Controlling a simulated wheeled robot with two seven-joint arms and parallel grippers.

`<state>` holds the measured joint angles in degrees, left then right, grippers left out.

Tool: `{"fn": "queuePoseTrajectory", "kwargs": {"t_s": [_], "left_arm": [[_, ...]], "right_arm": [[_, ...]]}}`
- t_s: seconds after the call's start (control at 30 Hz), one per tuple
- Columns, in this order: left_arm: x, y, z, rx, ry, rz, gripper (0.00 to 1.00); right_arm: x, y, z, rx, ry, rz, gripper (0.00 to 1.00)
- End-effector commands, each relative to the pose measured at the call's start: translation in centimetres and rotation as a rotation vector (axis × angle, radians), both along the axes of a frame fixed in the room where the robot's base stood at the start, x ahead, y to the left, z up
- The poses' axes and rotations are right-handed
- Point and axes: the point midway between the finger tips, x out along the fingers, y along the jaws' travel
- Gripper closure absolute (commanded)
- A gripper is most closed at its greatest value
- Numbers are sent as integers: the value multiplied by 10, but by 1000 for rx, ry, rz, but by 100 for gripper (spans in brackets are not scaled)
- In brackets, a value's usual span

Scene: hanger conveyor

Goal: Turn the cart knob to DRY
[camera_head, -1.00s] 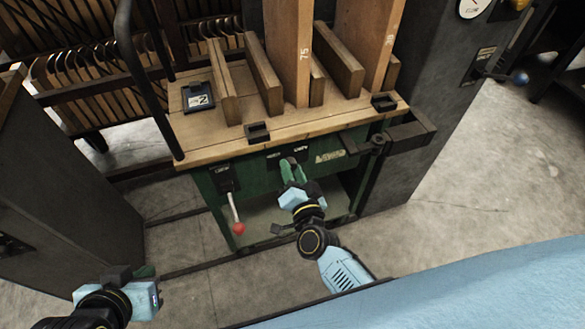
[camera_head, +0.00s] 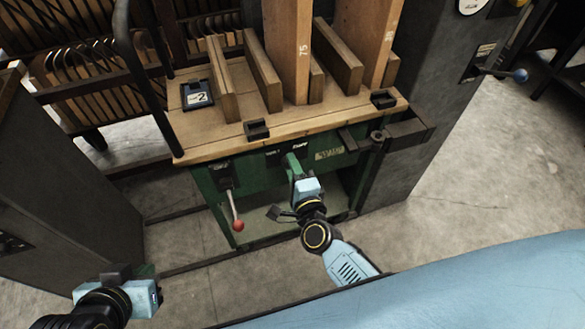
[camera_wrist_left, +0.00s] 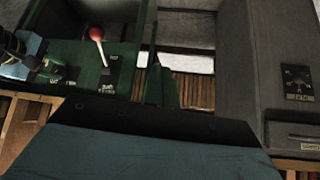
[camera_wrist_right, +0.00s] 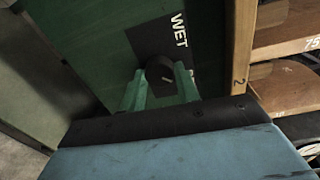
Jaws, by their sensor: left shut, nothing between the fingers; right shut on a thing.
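The green cart (camera_head: 205,190) has a wooden top and a front panel. In the right wrist view its dark round knob (camera_wrist_right: 160,72) sits on a black plate marked WET (camera_wrist_right: 178,30); a short pale mark shows on the knob's face. A DRY label cannot be made out. My right gripper (camera_wrist_right: 160,85) is shut on the knob, one green finger on each side. In the head view my right gripper (camera_head: 291,165) is at the cart's front panel and hides the knob. My left gripper (camera_head: 148,271) is shut and empty, low at the left, away from the cart.
A red-tipped lever (camera_head: 237,224) hangs on the cart front, left of my right gripper. Upright boards (camera_head: 292,50) and a small device marked 2 (camera_head: 198,95) stand on the cart top. A dark metal pillar (camera_head: 408,160) stands at the right. Open floor (camera_head: 490,180) lies beyond.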

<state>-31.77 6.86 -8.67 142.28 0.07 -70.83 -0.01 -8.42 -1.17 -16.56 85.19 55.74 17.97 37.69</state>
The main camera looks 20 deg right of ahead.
Motion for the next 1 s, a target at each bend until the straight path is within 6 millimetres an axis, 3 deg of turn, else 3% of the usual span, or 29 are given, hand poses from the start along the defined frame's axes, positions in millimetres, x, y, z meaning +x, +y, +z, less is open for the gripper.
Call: {"fn": "queuePoseTrajectory", "kwargs": {"t_s": [0.3,0.8,0.83,1.0], "left_arm": [[10,-5,7,-17,-68,-7,100],[12,-6,9,-20,-77,-10,100],[12,-6,9,-20,-77,-10,100],[12,-6,9,-20,-77,-10,100]], "right_arm": [[0,0,0,108,3,1,91],[0,0,0,127,5,0,91],[0,0,0,127,5,0,67],[0,0,0,126,5,1,46]]}}
